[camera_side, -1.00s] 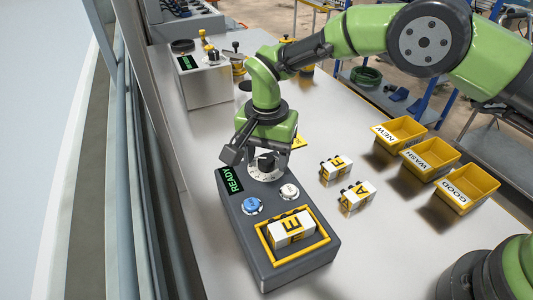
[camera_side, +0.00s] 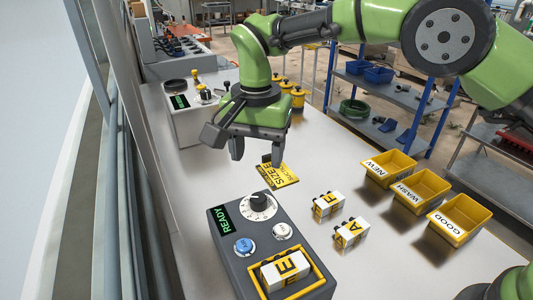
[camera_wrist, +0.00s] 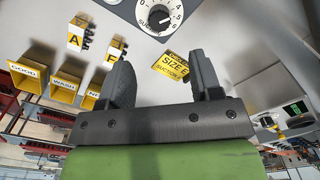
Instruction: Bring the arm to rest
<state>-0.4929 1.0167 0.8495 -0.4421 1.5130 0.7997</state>
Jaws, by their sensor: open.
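My gripper (camera_side: 252,148) hangs in the air above the table, beyond the grey control box (camera_side: 232,262), with its fingers pointing down. The fingers are apart and nothing is between them. In the wrist view my gripper (camera_wrist: 160,85) also shows two separated fingers. The control box has a black dial knob (camera_side: 259,199), a READY display (camera_side: 227,220), a blue button and a white button. A white block marked E (camera_side: 285,268) lies in its yellow frame. The dial also shows in the wrist view (camera_wrist: 158,15). The gripper is apart from the dial.
Blocks marked F (camera_side: 326,205) and A (camera_side: 350,232) stand on the table. Yellow bins NEW (camera_side: 391,167), WASH (camera_side: 421,190) and GOOD (camera_side: 460,220) line the right side. A second grey unit (camera_side: 195,122) is at the back left.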

